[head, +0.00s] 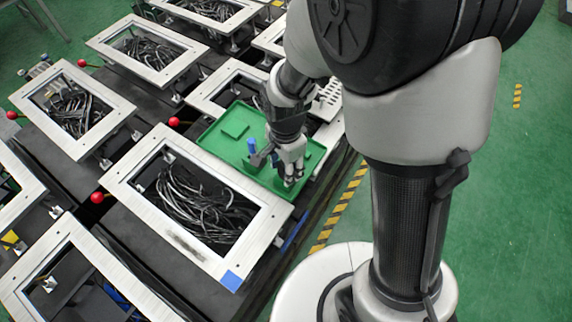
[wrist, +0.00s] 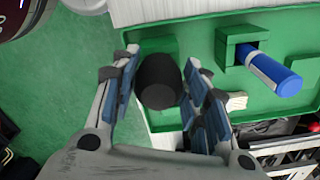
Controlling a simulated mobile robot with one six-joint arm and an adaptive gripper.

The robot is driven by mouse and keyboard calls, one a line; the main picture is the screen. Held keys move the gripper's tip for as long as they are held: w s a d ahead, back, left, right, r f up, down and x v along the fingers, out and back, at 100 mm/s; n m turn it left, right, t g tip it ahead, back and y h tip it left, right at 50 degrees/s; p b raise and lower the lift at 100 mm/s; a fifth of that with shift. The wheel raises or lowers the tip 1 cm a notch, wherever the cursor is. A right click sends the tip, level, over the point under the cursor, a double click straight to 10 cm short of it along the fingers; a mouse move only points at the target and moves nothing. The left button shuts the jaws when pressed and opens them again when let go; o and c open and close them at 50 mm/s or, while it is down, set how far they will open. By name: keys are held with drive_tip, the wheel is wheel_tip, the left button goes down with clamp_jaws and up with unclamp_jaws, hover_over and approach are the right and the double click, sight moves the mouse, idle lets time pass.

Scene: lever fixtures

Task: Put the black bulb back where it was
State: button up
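The black bulb (wrist: 159,82) is between the two fingers of my gripper (wrist: 162,70) in the wrist view. A green block (wrist: 157,45) shows right behind it; I cannot tell whether the bulb sits in that block. A gap shows between the left finger and the bulb, and the right finger is close beside it. The fingers are spread and look open around the bulb. In the head view my gripper (head: 291,178) points down over the right part of the green tray (head: 213,139) and largely hides the bulb.
A blue bulb (wrist: 274,75) sticks out of a green holder (wrist: 238,42) nearby; it also stands in the tray in the head view (head: 251,147). A white frame with black cables (head: 125,183) adjoins the tray. Red-knobbed levers (head: 97,197) stand farther left. Green floor is clear at right.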

drive_tip(key=shift+o, duration=1.3)
drive_tip(key=shift+r, duration=0.1)
wheel_tip(320, 180, up, 12)
drive_tip(key=p, duration=0.3)
drive_tip(key=s+d+r+n+t, duration=0.4)
drive_tip(key=s+d+r+n, duration=0.7)
drive_tip(key=s+r+n, duration=0.1)
drive_tip(key=shift+s+r+t, duration=0.3)
drive_tip(key=shift+s+r, duration=0.5)
